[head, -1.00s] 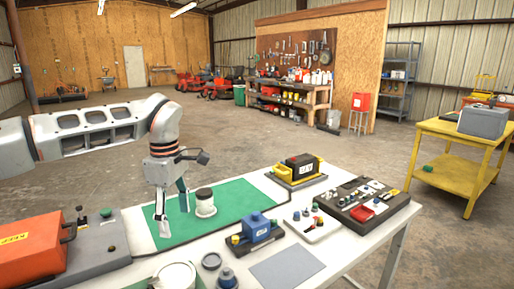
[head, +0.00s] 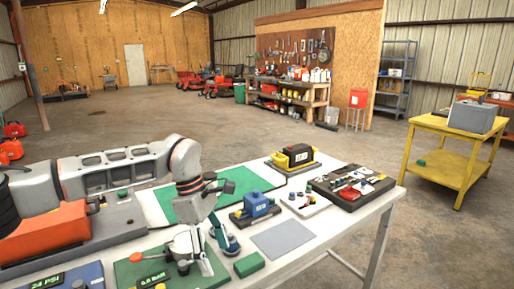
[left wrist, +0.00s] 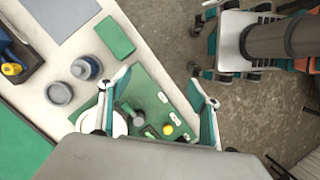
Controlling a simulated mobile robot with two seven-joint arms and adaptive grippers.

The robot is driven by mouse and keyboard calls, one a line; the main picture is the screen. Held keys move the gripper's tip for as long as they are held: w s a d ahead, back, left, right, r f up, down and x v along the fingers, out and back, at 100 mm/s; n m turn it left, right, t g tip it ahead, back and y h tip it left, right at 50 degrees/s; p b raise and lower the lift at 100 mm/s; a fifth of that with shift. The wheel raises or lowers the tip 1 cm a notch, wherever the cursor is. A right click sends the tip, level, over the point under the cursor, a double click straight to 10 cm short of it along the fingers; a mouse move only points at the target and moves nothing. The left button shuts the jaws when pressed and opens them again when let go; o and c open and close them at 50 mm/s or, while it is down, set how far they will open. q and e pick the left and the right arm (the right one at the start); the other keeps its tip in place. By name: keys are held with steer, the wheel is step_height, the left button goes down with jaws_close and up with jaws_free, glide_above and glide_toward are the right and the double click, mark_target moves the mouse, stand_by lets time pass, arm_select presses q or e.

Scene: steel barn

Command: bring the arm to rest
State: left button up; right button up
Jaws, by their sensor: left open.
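My left gripper (head: 215,252) hangs fingers-down over the near part of the white table (head: 330,228), open. In the left wrist view its two fingers (left wrist: 160,85) are spread and nothing is between their tips. A round white container (left wrist: 118,122) is partly hidden by a finger.
A green block (head: 249,265), a grey sheet (head: 283,239) and a blue box (head: 258,204) are right of my left gripper. An orange case (head: 48,232) stands left. A yellow cart (head: 440,178) stands beyond the table's right end. Concrete floor between is clear.

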arm_select(q)
steer(key=s+d+f+n+g+h, duration=0.1)
steer(key=s+d+f+g+h, duration=0.15)
steer(key=s+d, duration=0.45)
steer(key=s+d+f+n+g+h, duration=0.15)
steer(key=s+d+h, duration=0.25)
steer(key=d, duration=0.5)
steer(key=s+d+r+n+t+h, duration=0.3)
steer(key=s+d+r+n+h, duration=0.2)
steer(key=d+n+h, duration=0.45)
steer(key=w+a+f+n+t+y, duration=0.35)
steer(key=a+f+n+t, duration=0.4)
steer(key=n, duration=0.55)
steer(key=w+a+f+n+t+y, duration=0.35)
steer(key=a+n+t, duration=0.45)
steer(key=n+t, duration=0.45)
steer(key=s+a+f+n+g+y, duration=0.3)
steer(key=s+a+f+n, duration=0.4)
steer(key=a+f, duration=0.3)
steer(key=s+a+f+n+g+y, duration=0.3)
steer(key=s+a+f+n+y, duration=0.3)
steer(key=f, duration=0.7)
steer(key=s+a+n, duration=0.2)
steer(key=s+a, duration=0.1)
steer(key=shift+a+f+g, duration=0.4)
